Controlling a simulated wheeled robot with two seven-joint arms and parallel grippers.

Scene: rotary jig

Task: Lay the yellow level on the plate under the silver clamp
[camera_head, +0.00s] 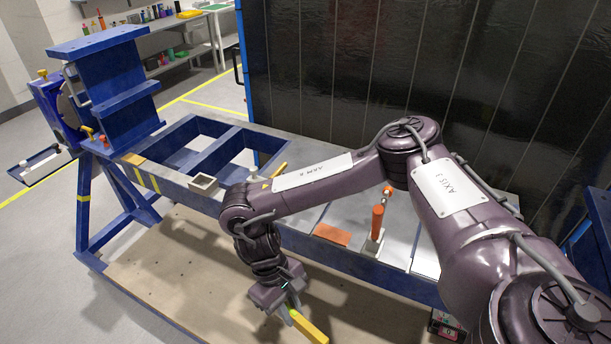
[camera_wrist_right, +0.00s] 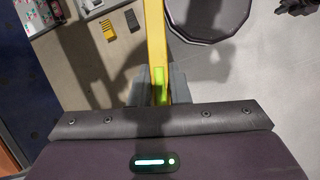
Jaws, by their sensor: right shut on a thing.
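The yellow level (camera_head: 312,330) is a long yellow bar with a bright green vial. My right gripper (camera_head: 289,312) is shut on it, low in front of the blue frame and apart from it. In the right wrist view, the level (camera_wrist_right: 155,40) runs up from between the fingers (camera_wrist_right: 160,88). A toggle clamp with an orange handle (camera_head: 377,222) and a pale base stands on the grey frame top, right of an orange plate (camera_head: 332,234). My right arm partly covers the frame top; I cannot tell which clamp is the silver one. My left gripper is not in view.
The blue frame has open rectangular bays (camera_head: 178,142) and an upright blue fixture (camera_head: 105,85) at its left end. A hollow grey block (camera_head: 203,186) sits on its near edge. A dark panel wall (camera_head: 340,70) stands behind. The wooden base board (camera_head: 190,270) below is mostly clear.

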